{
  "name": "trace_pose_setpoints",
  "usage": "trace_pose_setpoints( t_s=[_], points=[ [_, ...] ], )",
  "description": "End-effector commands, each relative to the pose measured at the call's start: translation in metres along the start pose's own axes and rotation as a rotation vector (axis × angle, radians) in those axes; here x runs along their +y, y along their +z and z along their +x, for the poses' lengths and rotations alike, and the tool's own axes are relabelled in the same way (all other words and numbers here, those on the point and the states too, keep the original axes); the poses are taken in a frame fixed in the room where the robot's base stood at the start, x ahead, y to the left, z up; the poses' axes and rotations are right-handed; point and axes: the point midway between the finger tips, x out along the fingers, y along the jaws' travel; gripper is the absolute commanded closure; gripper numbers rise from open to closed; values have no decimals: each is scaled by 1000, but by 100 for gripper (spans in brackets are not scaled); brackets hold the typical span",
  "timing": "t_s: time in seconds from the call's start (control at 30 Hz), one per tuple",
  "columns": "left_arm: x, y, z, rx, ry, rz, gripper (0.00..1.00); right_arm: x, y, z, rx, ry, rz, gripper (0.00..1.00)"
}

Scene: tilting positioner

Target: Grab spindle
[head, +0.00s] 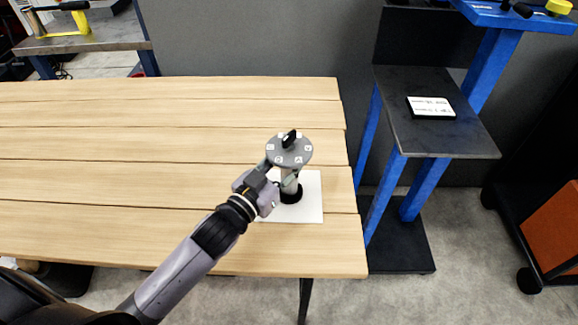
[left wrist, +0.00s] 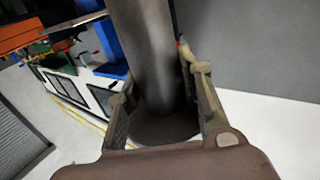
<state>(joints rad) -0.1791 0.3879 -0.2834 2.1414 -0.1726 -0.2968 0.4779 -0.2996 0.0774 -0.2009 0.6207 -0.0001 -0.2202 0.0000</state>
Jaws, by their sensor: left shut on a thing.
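The spindle (head: 289,151) stands upright near the right end of the wooden table. It has a round grey disc on top with small white marks and a black knob, a pale post below and a black foot. It stands on a white square sheet (head: 311,212). My left gripper (head: 284,182) reaches in from the lower left and is shut on the spindle's post, below the disc. In the left wrist view the grey post (left wrist: 150,60) runs between the two fingers (left wrist: 162,100). My right gripper is in neither view.
The wooden table (head: 130,180) is otherwise bare. To its right, past a gap, stands a blue-legged stand with a dark shelf (head: 455,140) carrying a small white-topped box (head: 431,107). A grey wall panel (head: 260,40) rises behind the table.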

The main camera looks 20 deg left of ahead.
Motion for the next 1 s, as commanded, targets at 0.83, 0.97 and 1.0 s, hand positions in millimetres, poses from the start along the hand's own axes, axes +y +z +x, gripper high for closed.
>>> trace_pose_setpoints(
  t_s=[0.83, 0.97, 1.0],
  points=[
    [0, -137, 0, 16, 0, 4, 100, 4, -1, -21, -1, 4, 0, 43],
    [0, -165, 0, 14, 1, 4, 100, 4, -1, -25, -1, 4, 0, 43],
    [0, -172, 0, 13, 0, 4, 100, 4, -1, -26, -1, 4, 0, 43]
  ],
)
